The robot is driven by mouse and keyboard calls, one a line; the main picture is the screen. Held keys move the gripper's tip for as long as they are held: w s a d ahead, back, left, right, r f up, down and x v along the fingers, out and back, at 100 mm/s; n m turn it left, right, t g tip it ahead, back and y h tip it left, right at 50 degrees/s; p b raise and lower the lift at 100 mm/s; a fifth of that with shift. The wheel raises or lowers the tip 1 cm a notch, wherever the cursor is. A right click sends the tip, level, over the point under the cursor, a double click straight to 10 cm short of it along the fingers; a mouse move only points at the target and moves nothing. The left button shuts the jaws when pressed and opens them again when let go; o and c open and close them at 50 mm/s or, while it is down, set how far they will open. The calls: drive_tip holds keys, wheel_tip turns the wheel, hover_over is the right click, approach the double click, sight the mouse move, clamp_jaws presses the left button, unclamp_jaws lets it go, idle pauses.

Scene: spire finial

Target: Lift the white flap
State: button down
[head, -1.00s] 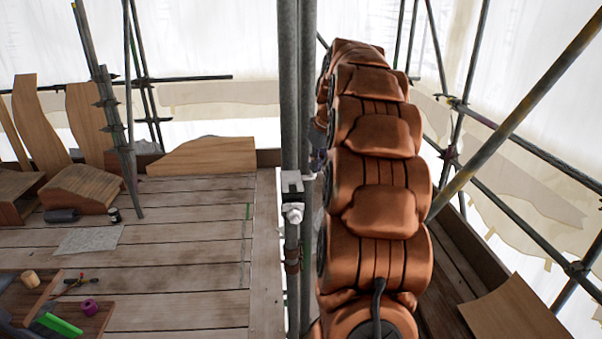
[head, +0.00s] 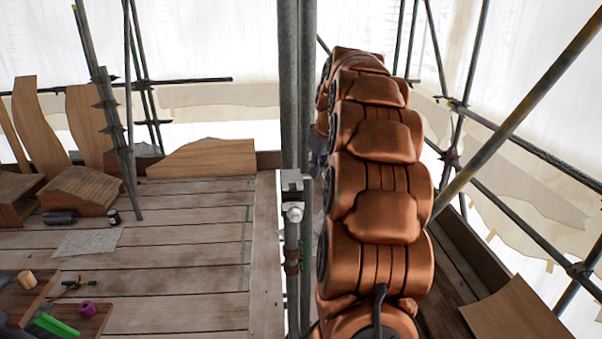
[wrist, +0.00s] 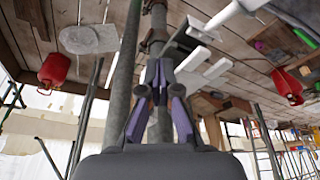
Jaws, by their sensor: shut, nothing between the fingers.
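A pale coupler with a flat white piece (head: 292,181) and a round whitish knob (head: 294,212) sits on the upright steel pole, left of my arm. I take this flat piece to be the white flap, but cannot be sure. In the wrist view several white flat pieces (wrist: 194,58) show right of the fingers, close to the pole. My gripper (wrist: 158,72) has purple-sided fingers with tips together and nothing held, in front of the grey pole (wrist: 161,24). Whether the tips touch anything is unclear. In the head view my arm mostly hides the gripper.
Scaffold tubes (head: 520,105) cross the right side, and upright tubes (head: 123,150) stand at the left. Wooden boards (head: 205,157) and blocks lie on the plank deck (head: 170,260). Red containers (wrist: 55,70) show in the wrist view. The deck's middle is mostly clear.

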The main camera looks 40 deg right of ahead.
drive_tip(key=shift+f+b, duration=0.4)
drive_tip(key=shift+f, duration=0.25)
drive_tip(key=shift+w+d, duration=0.3)
drive_tip(key=shift+w, duration=0.15)
idle(0.3)
